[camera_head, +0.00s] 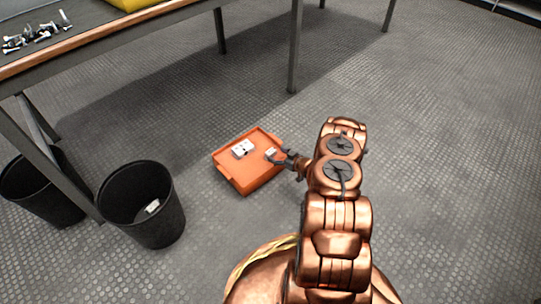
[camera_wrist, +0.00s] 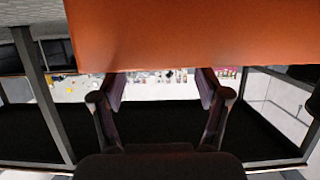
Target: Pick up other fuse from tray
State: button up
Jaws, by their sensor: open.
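An orange tray (camera_head: 247,180) lies on the floor. A white fuse (camera_head: 242,149) sits in its far left part, apart from my gripper. A smaller white piece (camera_head: 271,152), likely another fuse, shows at the tray's right side, right by my fingertips. My gripper (camera_head: 280,159) reaches over the tray's right edge from the right. In the wrist view my gripper (camera_wrist: 160,85) has its two fingers spread, with no object visible between them. The orange tray (camera_wrist: 190,35) fills the top of that view. No fuse shows there, and contact cannot be told.
A black bin (camera_head: 165,228) with a white piece (camera_head: 152,206) inside stands left of the tray. Another black bin (camera_head: 40,190) is farther left, by a table leg. A table (camera_head: 110,35) with small metal parts (camera_head: 38,36) spans the upper left. Floor right of my arm is clear.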

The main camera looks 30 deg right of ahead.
aim_at(272, 152)
jog(key=b+x, duration=0.3)
jog(key=x, duration=0.2)
jog(key=c, duration=1.3)
